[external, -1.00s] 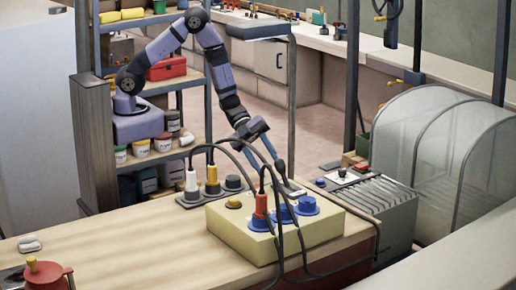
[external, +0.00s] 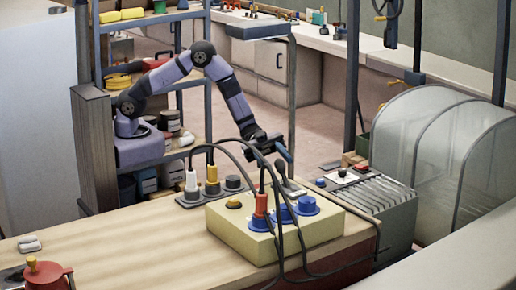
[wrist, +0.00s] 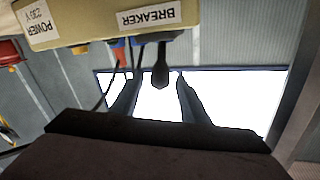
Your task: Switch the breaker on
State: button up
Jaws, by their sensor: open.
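A beige-yellow box (external: 235,232) stands on the bench, with blue sockets and a red plug on top. In the wrist view, a box face (wrist: 95,22) shows upside-down labels POWER and BREAKER. A dark lever-like piece (wrist: 161,66) points away from the box at the BREAKER label; whether it is the breaker's switch I cannot tell. My gripper (wrist: 159,80) is open, its two fingers on either side of that piece in the picture, with no clear contact. In the external view, my gripper (external: 283,152) is above and behind the box, by a black upright piece (external: 281,168).
Black cables loop over the box, close to my gripper. A socket strip (external: 205,195) with white and yellow plugs lies behind the box. A ribbed grey unit (external: 370,200) stands to the right. The bench's left part (external: 130,240) is mostly clear.

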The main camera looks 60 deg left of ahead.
aim_at(281, 166)
jog(key=shift+p+x, duration=1.05)
jog(key=shift+x, duration=2.1)
grip_shut()
